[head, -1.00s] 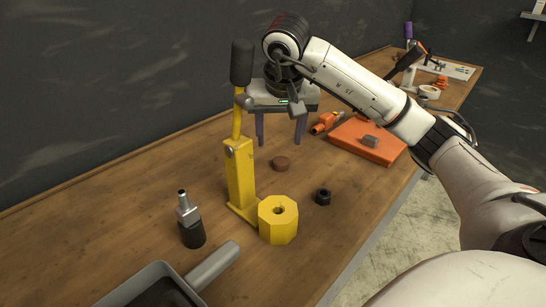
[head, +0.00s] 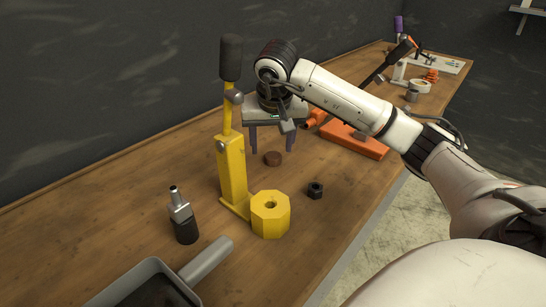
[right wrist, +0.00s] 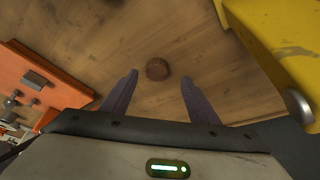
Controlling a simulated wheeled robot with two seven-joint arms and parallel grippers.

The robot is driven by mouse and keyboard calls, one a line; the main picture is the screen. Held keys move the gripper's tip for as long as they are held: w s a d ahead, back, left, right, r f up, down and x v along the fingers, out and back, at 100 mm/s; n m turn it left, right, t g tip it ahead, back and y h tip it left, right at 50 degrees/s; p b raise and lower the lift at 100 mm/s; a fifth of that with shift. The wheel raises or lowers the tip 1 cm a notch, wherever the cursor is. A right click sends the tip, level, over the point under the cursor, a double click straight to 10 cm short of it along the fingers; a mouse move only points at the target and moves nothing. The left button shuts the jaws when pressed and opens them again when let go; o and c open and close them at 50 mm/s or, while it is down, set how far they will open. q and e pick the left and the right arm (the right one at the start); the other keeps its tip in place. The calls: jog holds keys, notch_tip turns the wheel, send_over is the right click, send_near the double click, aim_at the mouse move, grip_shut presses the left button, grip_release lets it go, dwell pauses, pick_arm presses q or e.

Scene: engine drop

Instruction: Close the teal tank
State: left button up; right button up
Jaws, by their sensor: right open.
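No teal tank shows in either view. A small round brown cap-like piece (head: 273,158) lies on the wooden bench (head: 110,210), and it also shows in the right wrist view (right wrist: 157,69). My right gripper (head: 271,140) points down above the bench, just behind and above the brown piece. Its two dark purple fingers are open and empty. In the right wrist view the brown piece appears between the fingertips (right wrist: 158,78), apart from both. My left gripper is not in view.
A yellow press (head: 233,165) with an upright black-handled lever stands close left of my gripper. A yellow octagonal block (head: 270,214), a dark nut (head: 315,190), a metal-and-black fitting (head: 183,217) and a grey pan (head: 150,284) are nearer. An orange plate (head: 355,140) lies right.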

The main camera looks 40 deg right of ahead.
aim_at(273, 155)
jog(key=x, duration=0.4)
jog(key=shift+d+f, duration=0.25)
jog(key=shift+d, duration=0.15)
jog(key=c, duration=1.1)
jog(key=shift+r, duration=0.15)
notch_tip(273, 155, up, 10)
